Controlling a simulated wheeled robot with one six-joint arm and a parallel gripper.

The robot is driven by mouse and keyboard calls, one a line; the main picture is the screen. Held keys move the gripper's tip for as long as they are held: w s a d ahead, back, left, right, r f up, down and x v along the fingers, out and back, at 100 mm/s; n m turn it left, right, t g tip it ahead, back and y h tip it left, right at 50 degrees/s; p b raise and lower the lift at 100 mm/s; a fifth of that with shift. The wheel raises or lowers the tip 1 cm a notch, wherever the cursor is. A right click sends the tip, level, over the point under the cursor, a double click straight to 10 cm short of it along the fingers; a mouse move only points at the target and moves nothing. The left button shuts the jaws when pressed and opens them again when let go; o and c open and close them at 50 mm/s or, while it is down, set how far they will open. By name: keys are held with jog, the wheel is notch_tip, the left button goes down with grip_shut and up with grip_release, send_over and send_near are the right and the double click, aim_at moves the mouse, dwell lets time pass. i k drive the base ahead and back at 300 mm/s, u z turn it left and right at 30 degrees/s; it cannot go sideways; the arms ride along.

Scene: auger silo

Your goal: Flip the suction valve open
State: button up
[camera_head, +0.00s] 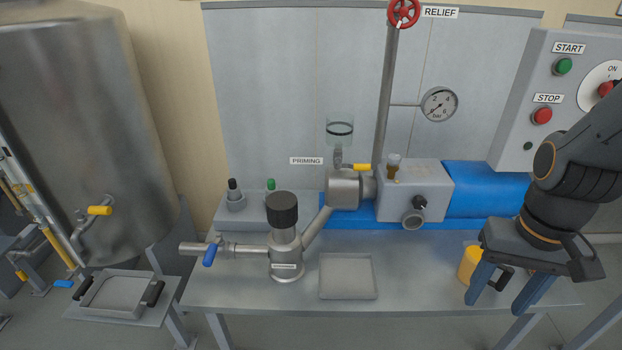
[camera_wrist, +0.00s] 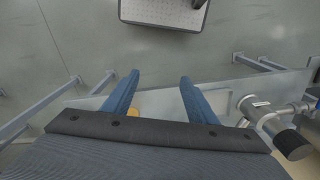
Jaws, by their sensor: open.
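A blue valve lever (camera_head: 210,255) sits on the short horizontal steel pipe (camera_head: 240,249) at the left end of the bench, tilted down across it. I take it for the suction valve, but no label there is readable. The pipe runs into a steel body with a black knurled cap (camera_head: 282,210). My gripper (camera_head: 495,303) is at the right front of the bench, far from the lever, fingers pointing down. It is open, with nothing between its blue fingers.
A yellow mug (camera_head: 468,265) stands just beside my fingers. An empty grey tray (camera_head: 347,276) lies mid-bench. A large steel tank (camera_head: 75,130) with a yellow-handled tap (camera_head: 99,210) stands left, above another tray (camera_head: 112,295). The pump (camera_head: 415,185) and control panel (camera_head: 560,90) are behind.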

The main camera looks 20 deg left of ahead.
aim_at(211, 251)
jog(key=u, duration=2.2)
jog(key=i, duration=1.1)
jog(key=z, duration=0.45)
